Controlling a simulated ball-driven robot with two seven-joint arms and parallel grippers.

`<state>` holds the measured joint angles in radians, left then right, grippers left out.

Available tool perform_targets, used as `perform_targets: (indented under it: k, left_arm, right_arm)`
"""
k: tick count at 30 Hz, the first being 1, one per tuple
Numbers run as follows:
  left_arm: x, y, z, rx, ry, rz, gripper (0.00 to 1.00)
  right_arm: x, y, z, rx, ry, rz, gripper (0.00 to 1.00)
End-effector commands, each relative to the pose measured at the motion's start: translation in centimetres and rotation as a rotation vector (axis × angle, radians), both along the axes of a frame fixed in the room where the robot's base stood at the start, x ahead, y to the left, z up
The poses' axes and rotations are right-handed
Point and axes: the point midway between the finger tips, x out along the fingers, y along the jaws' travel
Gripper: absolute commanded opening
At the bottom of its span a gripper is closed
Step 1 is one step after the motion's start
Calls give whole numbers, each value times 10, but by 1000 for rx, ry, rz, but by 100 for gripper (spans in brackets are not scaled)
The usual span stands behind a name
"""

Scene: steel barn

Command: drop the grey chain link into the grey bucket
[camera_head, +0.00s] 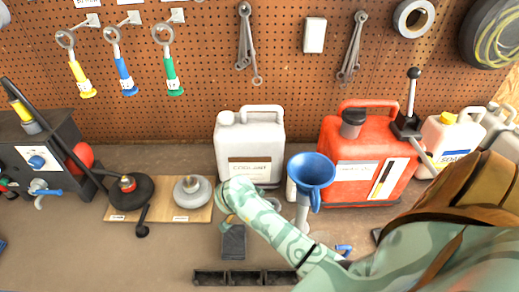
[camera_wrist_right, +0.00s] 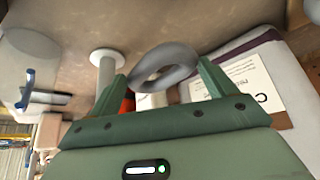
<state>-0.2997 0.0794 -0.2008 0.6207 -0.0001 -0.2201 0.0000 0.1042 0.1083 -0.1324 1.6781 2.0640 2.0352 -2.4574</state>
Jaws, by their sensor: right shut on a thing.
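In the right wrist view, the grey chain link (camera_wrist_right: 165,66) is a thick rounded loop between the green fingers of my right gripper (camera_wrist_right: 162,84). The gripper is shut on it and holds it near a white labelled jug. In the head view, my right arm reaches in from the lower right. Its hand end (camera_head: 229,212) is in front of the white coolant jug (camera_head: 250,143), and the link is not clearly visible there. I cannot make out a grey bucket in either view. My left gripper is not in view.
A blue funnel (camera_head: 311,171) and a red can (camera_head: 365,155) stand right of the hand. A wooden board (camera_head: 158,208) with round weights lies left. A dark block (camera_head: 233,242) and black tray (camera_head: 245,277) are in front. Bare bench shows at lower left.

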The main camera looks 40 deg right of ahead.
Motion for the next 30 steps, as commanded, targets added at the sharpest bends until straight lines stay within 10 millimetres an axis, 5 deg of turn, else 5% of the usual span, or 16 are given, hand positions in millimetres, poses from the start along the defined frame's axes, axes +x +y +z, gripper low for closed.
perform_targets:
  k: [5,19,25,30]
  left_arm:
    - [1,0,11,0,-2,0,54]
    - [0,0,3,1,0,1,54]
    - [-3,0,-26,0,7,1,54]
    - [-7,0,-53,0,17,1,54]
  right_arm:
    - [1,-1,23,-2,-3,0,47]
    - [8,0,27,-6,-5,57,47]
    - [25,19,37,-14,-4,382,47]
    - [9,62,31,-10,3,763,47]
